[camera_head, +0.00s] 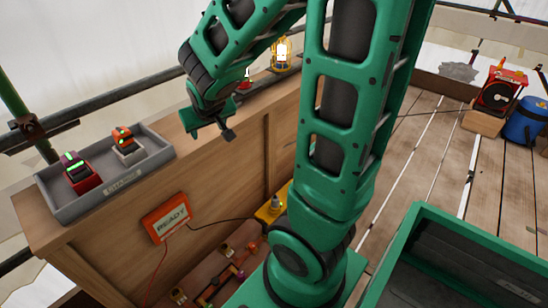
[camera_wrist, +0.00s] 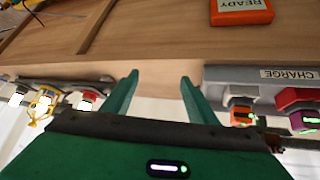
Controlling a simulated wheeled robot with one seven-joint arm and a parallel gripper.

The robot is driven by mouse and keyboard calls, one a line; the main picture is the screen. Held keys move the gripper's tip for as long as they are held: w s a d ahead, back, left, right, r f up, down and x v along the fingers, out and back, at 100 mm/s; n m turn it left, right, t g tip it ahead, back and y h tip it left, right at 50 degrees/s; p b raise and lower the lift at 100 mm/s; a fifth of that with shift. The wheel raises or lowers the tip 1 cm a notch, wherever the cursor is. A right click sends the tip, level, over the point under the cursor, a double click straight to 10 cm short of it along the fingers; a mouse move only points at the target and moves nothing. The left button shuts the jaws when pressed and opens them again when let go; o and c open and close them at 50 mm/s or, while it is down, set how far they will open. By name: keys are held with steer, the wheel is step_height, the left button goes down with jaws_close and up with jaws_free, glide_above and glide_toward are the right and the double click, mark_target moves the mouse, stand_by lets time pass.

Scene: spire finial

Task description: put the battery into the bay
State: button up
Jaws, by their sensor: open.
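In the head view a grey tray (camera_head: 110,195) labelled CHARGE holds two battery-like units. One is dark with a green light (camera_head: 73,162) on a red base; the other is orange and black with a green light (camera_head: 123,138) on a pale base. In the wrist view, the orange unit (camera_wrist: 241,117) and the red-based unit (camera_wrist: 302,97) show upside down at right. My gripper (camera_head: 213,133) is open and empty, above the wooden bench top, right of the tray. Its spread fingers (camera_wrist: 158,88) show in the wrist view with nothing between them. I cannot tell which thing is the bay.
An orange READY panel (camera_head: 167,218) with wires is on the bench's wooden side. A yellow lantern (camera_head: 282,55) stands at the bench's far end. A yellow device (camera_head: 273,206) sits lower, beside my arm. A red machine (camera_head: 502,90) and blue drum (camera_head: 524,121) stand at far right.

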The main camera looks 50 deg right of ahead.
steer(key=s+r+m+g+y, duration=0.1)
steer(key=s+g+y, duration=0.1)
steer(key=s, duration=1.1)
steer(key=s+r+m+g+y, duration=0.1)
steer(key=s+g, duration=0.4)
steer(key=s, duration=0.7)
steer(key=shift+s+d+r+m+y, duration=0.2)
steer(key=shift+s+r+m+y, duration=0.1)
steer(key=shift+s+y, duration=0.1)
steer(key=shift+w+f, duration=0.1)
steer(key=shift+w, duration=0.1)
